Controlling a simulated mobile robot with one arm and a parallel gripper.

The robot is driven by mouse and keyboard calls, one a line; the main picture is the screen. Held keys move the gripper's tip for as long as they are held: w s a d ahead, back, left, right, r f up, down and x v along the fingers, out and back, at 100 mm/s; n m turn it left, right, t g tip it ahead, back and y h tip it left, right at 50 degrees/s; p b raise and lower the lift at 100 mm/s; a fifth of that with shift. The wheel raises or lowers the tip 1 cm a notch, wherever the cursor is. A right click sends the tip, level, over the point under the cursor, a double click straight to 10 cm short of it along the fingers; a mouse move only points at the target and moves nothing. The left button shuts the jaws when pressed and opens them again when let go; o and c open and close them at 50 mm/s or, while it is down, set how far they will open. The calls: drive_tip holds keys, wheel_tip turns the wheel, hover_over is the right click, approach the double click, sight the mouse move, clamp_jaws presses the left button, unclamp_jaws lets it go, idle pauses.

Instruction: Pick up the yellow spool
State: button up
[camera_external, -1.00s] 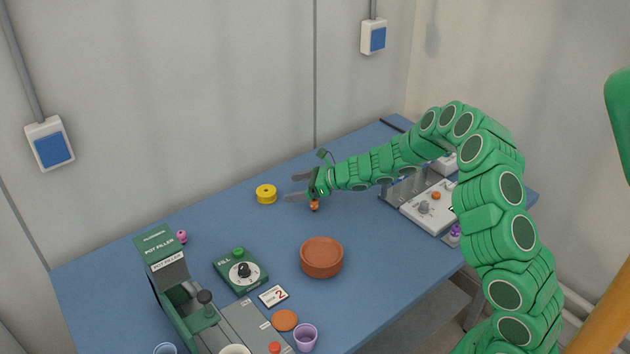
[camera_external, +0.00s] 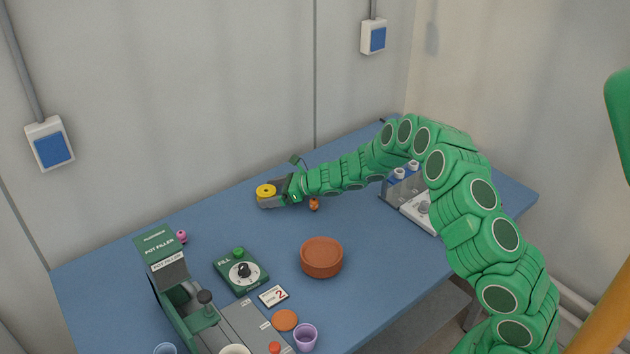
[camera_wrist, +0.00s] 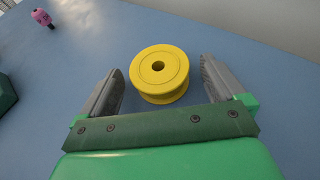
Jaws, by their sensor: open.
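The yellow spool (camera_external: 265,190) stands on the blue table near its back edge, flat side up with a hole in the middle. In the wrist view the spool (camera_wrist: 159,72) sits between and slightly ahead of the two grey fingers, with a gap on each side. My gripper (camera_external: 268,200) is open and low at the table, its fingers on either side of the spool. It also shows in the wrist view (camera_wrist: 160,80). In the external view a finger hides the lower part of the spool.
A small orange-brown object (camera_external: 314,204) stands just right of my gripper. A terracotta dish (camera_external: 321,258) is nearer the front. A pink object (camera_external: 182,237), the green pot filler (camera_external: 165,262) and a fill box (camera_external: 241,270) are to the left. The wall rises behind the table.

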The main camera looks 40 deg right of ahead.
drive_tip(key=shift+w+a, duration=0.1)
drive_tip(key=shift+c, duration=0.3)
drive_tip(key=c, duration=1.1)
